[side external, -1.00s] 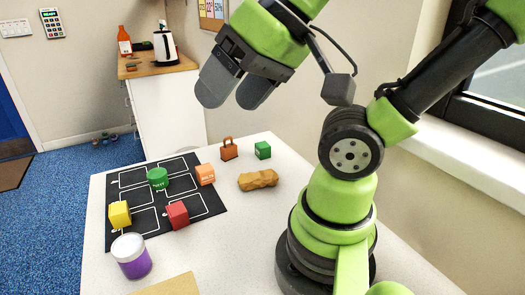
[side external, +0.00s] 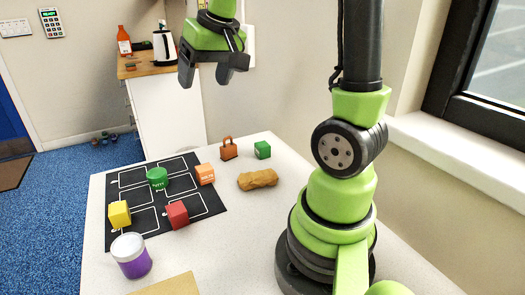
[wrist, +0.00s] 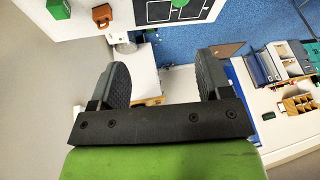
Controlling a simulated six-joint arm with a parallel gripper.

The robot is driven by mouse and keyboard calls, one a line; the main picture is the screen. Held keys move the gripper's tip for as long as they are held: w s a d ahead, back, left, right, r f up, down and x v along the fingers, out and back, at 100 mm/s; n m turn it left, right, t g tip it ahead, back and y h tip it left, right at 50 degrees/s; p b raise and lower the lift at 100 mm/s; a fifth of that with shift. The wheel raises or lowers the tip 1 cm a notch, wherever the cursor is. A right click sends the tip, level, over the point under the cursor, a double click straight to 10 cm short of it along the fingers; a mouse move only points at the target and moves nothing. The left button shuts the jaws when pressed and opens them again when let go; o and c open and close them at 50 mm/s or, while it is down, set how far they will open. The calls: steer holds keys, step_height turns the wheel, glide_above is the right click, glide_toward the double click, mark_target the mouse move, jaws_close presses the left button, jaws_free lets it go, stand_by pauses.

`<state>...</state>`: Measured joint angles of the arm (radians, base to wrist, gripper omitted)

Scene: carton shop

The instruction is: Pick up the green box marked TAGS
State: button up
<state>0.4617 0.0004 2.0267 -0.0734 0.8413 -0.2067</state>
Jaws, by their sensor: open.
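A small green box (side external: 262,150) stands on the white table near its back edge, right of a small brown bag. Its marking is too small to read. A green box at the top left of the wrist view (wrist: 58,8) appears to be the same one, cut by the frame edge. My gripper (side external: 207,78) is open and empty, high up in the side view, above and left of the box. In the wrist view its two fingers (wrist: 162,75) are apart with nothing between them. A green cylinder (side external: 157,178) stands on the black mat.
The brown bag (side external: 228,148) and a tan lumpy object (side external: 258,179) are close to the box. The black mat (side external: 143,222) also holds yellow (side external: 119,214), red (side external: 177,214) and orange (side external: 204,174) blocks. A purple jar (side external: 131,257) stands at the front. A window sill is right.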

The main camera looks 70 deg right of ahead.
steer(key=d+f+m+g, duration=0.2)
steer(key=d+f, duration=0.7)
steer(key=d, duration=0.4)
steer(key=g, duration=0.1)
glide_toward(263, 144)
steer(key=shift+w+a+f+m, duration=0.3)
steer(key=shift+w+a, duration=0.3)
steer(key=f, duration=0.4)
steer(key=shift+d+f, duration=0.25)
steer(key=shift+d, duration=0.15)
steer(key=shift+d+f, duration=0.2)
steer(key=shift+f, duration=0.8)
steer(key=shift+d+f, duration=0.15)
steer(key=shift+f, duration=0.8)
steer(key=shift+d+f, duration=0.2)
steer(key=shift+f, duration=0.8)
steer(key=c, duration=1)
